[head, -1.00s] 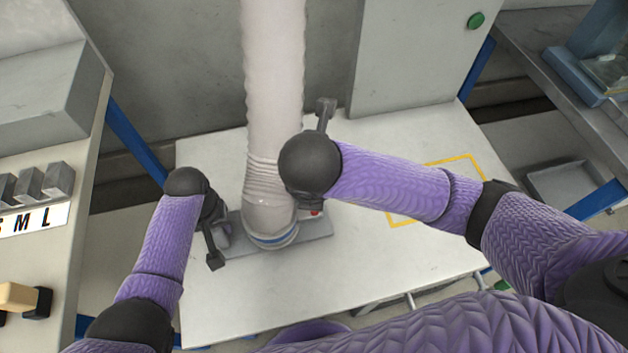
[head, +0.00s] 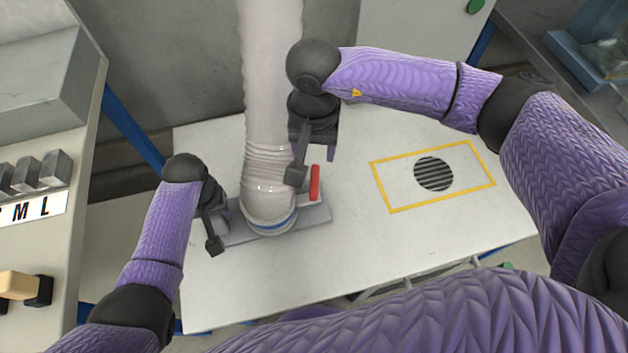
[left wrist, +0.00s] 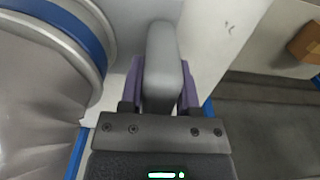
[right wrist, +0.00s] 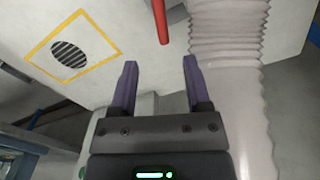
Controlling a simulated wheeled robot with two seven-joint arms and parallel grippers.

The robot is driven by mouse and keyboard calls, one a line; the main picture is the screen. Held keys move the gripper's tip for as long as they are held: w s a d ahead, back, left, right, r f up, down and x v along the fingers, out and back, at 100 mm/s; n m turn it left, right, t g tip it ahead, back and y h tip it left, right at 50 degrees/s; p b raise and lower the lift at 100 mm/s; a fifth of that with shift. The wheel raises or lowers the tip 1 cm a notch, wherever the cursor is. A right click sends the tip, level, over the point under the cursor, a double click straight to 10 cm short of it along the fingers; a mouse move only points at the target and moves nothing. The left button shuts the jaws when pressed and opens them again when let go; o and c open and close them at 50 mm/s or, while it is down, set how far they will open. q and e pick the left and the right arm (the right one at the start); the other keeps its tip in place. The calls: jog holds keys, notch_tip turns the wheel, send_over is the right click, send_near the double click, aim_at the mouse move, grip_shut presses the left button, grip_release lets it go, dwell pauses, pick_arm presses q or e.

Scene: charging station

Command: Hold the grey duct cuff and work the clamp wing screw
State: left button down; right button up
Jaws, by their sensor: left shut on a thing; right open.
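The pale ribbed duct (head: 268,110) hangs down to a grey base plate (head: 318,214), with a blue band near its lower end. My left gripper (head: 222,216) is at the duct's left side. In the left wrist view its fingers are shut on a grey rounded grip of the cuff (left wrist: 165,60), beside the blue-banded duct end (left wrist: 85,25). The red wing screw lever (head: 314,183) stands at the duct's right; it also shows in the right wrist view (right wrist: 160,20). My right gripper (head: 322,155) is open and empty, above and behind the lever, not touching it.
A yellow-outlined square (head: 400,205) with a round dark vent (head: 433,174) lies on the white table right of the duct. The table front (head: 300,290) is clear. A console with S, M, L labels (head: 30,209) stands left.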

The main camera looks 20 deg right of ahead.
aim_at(314, 186)
jog(key=shift+n, duration=0.3)
notch_tip(314, 186, down, 12)
grip_shut()
